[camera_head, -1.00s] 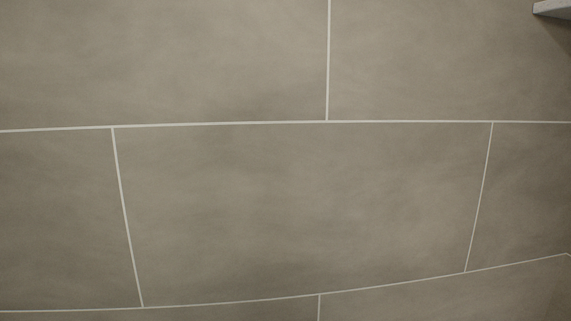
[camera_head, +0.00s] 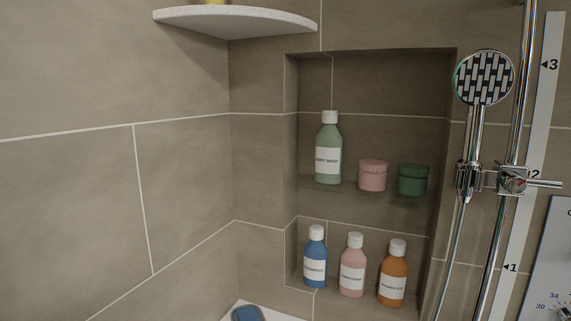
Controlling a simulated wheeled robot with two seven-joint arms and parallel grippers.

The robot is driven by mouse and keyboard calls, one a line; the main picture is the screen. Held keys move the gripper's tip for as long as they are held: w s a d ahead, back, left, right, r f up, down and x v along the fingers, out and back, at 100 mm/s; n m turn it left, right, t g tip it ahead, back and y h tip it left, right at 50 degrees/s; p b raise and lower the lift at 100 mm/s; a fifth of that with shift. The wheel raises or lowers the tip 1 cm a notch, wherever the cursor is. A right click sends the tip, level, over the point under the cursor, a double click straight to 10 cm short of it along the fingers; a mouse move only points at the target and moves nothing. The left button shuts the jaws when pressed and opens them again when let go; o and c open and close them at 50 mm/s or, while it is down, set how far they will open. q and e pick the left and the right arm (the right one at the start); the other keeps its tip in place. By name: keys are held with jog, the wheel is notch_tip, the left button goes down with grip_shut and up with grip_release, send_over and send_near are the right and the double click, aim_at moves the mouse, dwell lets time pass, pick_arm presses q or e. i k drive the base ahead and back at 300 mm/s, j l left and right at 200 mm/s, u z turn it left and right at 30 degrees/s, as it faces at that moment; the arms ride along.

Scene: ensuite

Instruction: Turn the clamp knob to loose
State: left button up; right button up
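The clamp knob (camera_head: 514,180) is at the right of the head view, on the slider clamp of a vertical chrome rail (camera_head: 519,105). The clamp sits close to the 2 mark on a pale numbered strip (camera_head: 545,95) behind the rail. Neither of my grippers is in view.
A wall niche (camera_head: 375,70) holds a green bottle (camera_head: 328,150), two jars, and blue, pink and orange bottles (camera_head: 393,277). A corner shelf (camera_head: 235,21) juts out at upper left. A white dial panel (camera_head: 552,270) is at lower right. A blue object (camera_head: 246,314) lies at bottom.

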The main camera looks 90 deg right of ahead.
aim_at(515, 184)
jog(key=z, duration=3.85)
